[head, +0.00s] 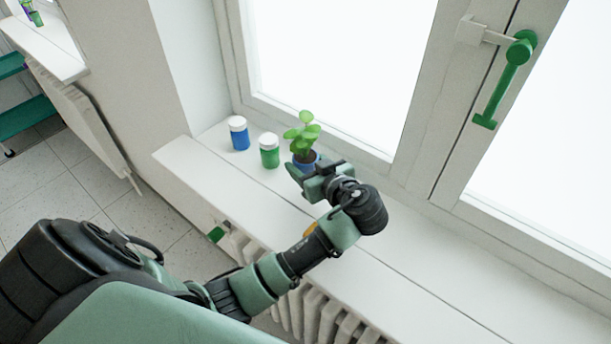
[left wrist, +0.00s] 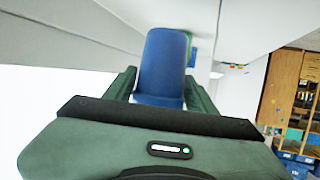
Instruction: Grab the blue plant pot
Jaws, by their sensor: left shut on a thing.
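The blue plant pot (head: 307,160) with a green leafy plant (head: 303,132) stands on the white windowsill in the head view, partly hidden by my left gripper. My left gripper (head: 304,174) is at the pot, with its fingers around it. In the left wrist view the blue pot (left wrist: 163,62) fills the space between the two green fingers of my left gripper (left wrist: 163,92), which is shut on it. The plant is not clearly seen in that view. My right gripper is not in view.
A blue jar with a white lid (head: 239,134) and a green jar with a white lid (head: 269,151) stand on the sill (head: 205,165) left of the pot. The window frame is close behind. A radiator (head: 318,318) is below. The sill to the right is clear.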

